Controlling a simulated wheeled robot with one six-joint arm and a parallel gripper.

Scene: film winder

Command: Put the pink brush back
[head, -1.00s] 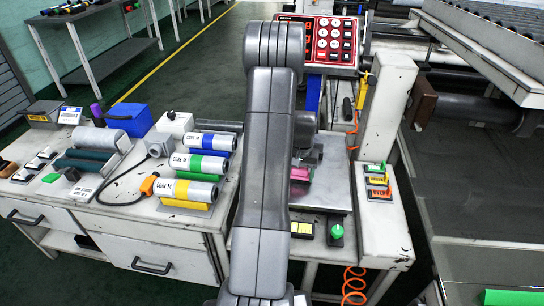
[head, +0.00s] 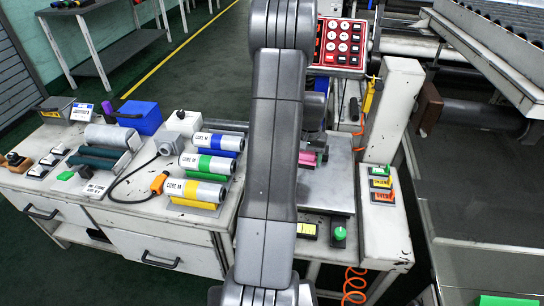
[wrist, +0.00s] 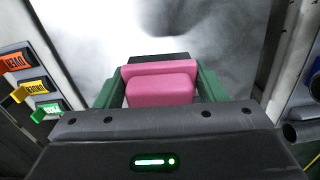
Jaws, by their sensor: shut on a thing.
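The pink brush (wrist: 160,88) is between the green fingers of my gripper (wrist: 158,92) in the wrist view. My gripper is shut on it. A dark part shows at the brush's far side. In the head view only a small piece of the pink brush (head: 308,158) shows beside my grey arm, which hides most of the gripper. The brush appears over the bare metal plate (head: 328,188); I cannot tell how high above it.
Three core tubes, one being the green-banded tube (head: 208,165), lie left of my arm. A white post (head: 393,110) with coloured labelled buttons (head: 381,183) stands to the right. A red keypad (head: 341,43) is behind. A green knob (head: 340,234) sits at the front edge.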

